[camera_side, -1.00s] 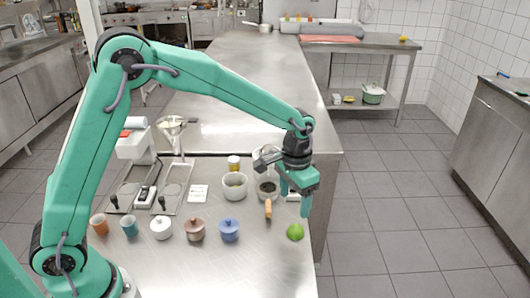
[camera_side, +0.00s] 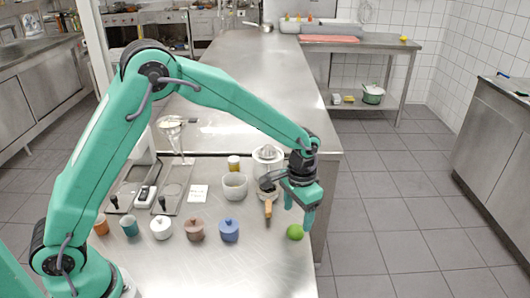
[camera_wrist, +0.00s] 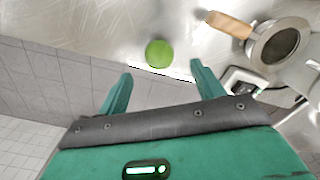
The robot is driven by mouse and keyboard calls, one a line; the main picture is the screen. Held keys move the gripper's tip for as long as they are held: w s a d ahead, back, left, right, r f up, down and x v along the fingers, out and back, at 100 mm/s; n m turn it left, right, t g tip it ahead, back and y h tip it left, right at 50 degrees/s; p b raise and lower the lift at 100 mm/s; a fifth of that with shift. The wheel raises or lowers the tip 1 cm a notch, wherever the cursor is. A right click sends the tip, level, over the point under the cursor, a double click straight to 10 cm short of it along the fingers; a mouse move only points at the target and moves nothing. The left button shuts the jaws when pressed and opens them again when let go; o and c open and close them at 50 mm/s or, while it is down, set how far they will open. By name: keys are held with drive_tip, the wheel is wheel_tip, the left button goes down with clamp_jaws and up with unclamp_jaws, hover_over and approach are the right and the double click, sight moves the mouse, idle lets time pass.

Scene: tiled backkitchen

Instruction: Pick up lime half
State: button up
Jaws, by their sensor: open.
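The lime half (camera_side: 295,232) is a small green dome on the steel counter near its right edge. In the wrist view the lime half (camera_wrist: 159,53) lies beyond the fingertips, between their lines and a little left of centre. My gripper (camera_side: 298,217) is open and empty, with its fingers pointing down just above and behind the lime half in the side view. In the wrist view the two teal fingers of my gripper (camera_wrist: 160,70) stand apart with nothing between them. I see no contact with the lime half.
A wooden-handled strainer (camera_side: 268,208) lies just left of the lime half. A citrus juicer (camera_side: 268,156) and a white bowl (camera_side: 235,186) stand behind. Lidded pots, including a blue one (camera_side: 229,230), line the front left. The counter edge drops off to the right.

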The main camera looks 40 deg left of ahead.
sight(296, 226)
drive_tip(key=shift+f, duration=2.6)
drive_tip(key=shift+c, duration=0.2)
drive_tip(key=c, duration=0.9)
